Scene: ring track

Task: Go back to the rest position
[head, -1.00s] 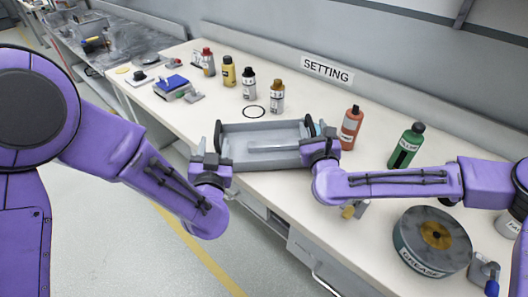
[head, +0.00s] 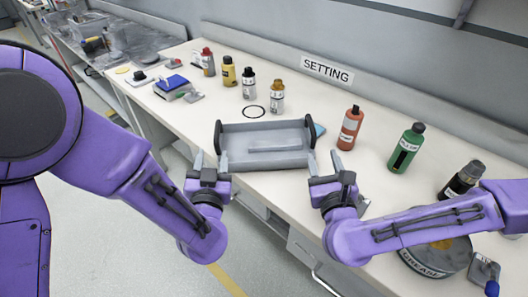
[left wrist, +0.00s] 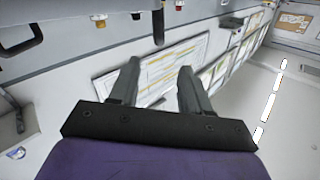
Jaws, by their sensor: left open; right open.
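My left gripper (head: 211,162) is open and empty, off the front edge of the bench, to the front left of a grey tray. Its two fingers also show apart in the left wrist view (left wrist: 156,88), with nothing between them. My right gripper (head: 324,164) is open and empty in front of the tray's right end, apart from it. The grey tray (head: 265,159) with dark end handles sits on the white bench (head: 215,115) near its front edge. It looks empty apart from a raised bar inside.
Several bottles stand along the bench, among them an orange one (head: 350,128) and a green one (head: 406,148). A dark bottle (head: 461,180) and the grease tin (head: 428,262) are close to my right arm, which partly hides the tin. A black ring (head: 253,112) lies behind the tray.

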